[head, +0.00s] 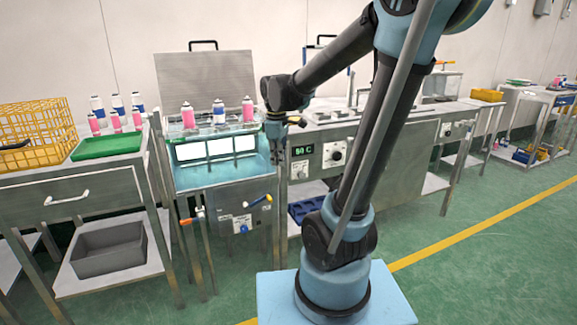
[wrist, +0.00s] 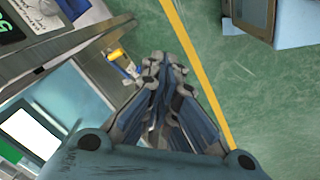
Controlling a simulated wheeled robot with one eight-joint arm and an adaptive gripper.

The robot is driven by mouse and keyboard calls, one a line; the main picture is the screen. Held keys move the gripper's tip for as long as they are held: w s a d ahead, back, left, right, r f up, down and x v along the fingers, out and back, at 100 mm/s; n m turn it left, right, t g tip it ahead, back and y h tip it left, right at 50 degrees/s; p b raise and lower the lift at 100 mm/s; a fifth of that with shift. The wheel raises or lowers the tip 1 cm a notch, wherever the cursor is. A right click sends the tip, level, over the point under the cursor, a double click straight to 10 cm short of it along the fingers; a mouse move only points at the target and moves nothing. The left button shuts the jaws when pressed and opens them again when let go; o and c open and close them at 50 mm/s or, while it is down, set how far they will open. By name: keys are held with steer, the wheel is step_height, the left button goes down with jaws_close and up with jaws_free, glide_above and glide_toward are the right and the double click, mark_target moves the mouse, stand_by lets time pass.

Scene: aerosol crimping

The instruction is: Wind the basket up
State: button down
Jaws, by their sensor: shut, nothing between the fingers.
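A steel water bath (head: 222,185) with a lit window stands left of centre in the head view. Its lid (head: 205,80) is raised. Several pink and white cans, one of them here (head: 187,116), stand upright at its top; any basket holding them is not clearly visible.
An orange-handled valve (head: 198,210) sticks out left of the crank. A control panel (head: 325,155) reading about 50 C is right of my gripper. A yellow wire basket (head: 35,122) and a green tray (head: 107,146) sit on the left bench. The floor in front is clear.

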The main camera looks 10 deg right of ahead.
steer(key=shift+s+d+m, duration=1.2)
steer(key=shift+s+d, duration=0.2)
steer(key=shift+s, duration=0.45)
steer(key=w+a+f+m, duration=0.3)
steer(key=w+f+m, duration=0.1)
steer(key=w+m, duration=0.7)
steer(key=w+a+f+m, duration=0.35)
steer(key=w+m, duration=0.55)
steer(key=m, duration=0.5)
steer(key=shift+g+h, duration=0.3)
steer(key=shift+h, duration=0.1)
steer(key=f, duration=0.5)
steer(key=d+f, duration=0.1)
steer(key=f, duration=0.4)
steer(key=d+f, duration=0.1)
steer(key=f, duration=0.3)
steer(key=shift+f, duration=0.4)
steer(key=shift+a, duration=0.1)
